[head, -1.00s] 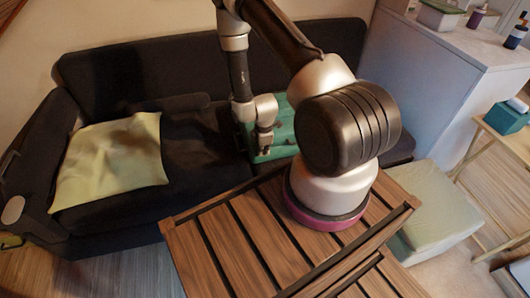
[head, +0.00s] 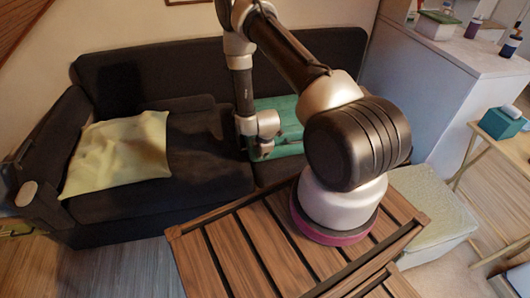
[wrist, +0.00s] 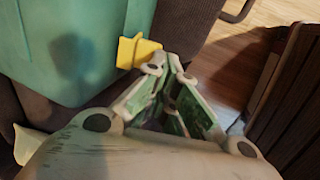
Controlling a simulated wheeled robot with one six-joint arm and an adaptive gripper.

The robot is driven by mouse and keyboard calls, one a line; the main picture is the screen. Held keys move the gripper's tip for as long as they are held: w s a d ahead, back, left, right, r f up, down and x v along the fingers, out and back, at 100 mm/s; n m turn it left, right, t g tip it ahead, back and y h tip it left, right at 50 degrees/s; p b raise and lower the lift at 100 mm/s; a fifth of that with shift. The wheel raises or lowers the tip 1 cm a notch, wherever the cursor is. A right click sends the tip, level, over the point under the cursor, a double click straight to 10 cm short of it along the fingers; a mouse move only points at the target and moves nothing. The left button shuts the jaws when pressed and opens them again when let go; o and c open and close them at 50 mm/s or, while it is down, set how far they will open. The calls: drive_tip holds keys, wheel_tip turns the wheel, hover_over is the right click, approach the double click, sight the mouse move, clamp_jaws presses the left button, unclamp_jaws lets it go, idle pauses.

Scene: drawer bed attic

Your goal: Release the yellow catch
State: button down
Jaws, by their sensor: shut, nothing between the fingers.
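The yellow catch (wrist: 136,50) sticks out from the edge of a teal case (wrist: 50,45) in the wrist view. In the head view the teal case (head: 284,116) rests on the dark sofa, and I cannot make out the catch there. My gripper (wrist: 168,66) is shut and empty. Its fingertips are right beside the lower right of the catch in the wrist view; I cannot tell if they touch it. In the head view my gripper (head: 262,154) is in front of the case, small and partly dark.
The dark sofa (head: 205,150) carries a pale yellow cloth (head: 120,150) at left. A slatted wooden surface (head: 240,240) lies in front. A pale green stool (head: 437,215) and a white cabinet (head: 425,85) stand at right. Wooden floor (wrist: 235,60) shows in the wrist view.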

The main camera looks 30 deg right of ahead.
drive_tip(key=shift+s+a+f, duration=0.15)
drive_tip(key=shift+s+f, duration=0.5)
drive_tip(key=shift+f, duration=0.15)
drive_tip(key=shift+s+a+f, duration=0.1)
drive_tip(key=shift+s+f, duration=0.1)
drive_tip(key=shift+f, duration=0.25)
drive_tip(key=shift+s+a+f, duration=0.1)
drive_tip(key=shift+s+f, duration=0.1)
drive_tip(key=shift+f, duration=0.25)
drive_tip(key=shift+w+d, duration=0.1)
drive_tip(key=shift+w, duration=0.05)
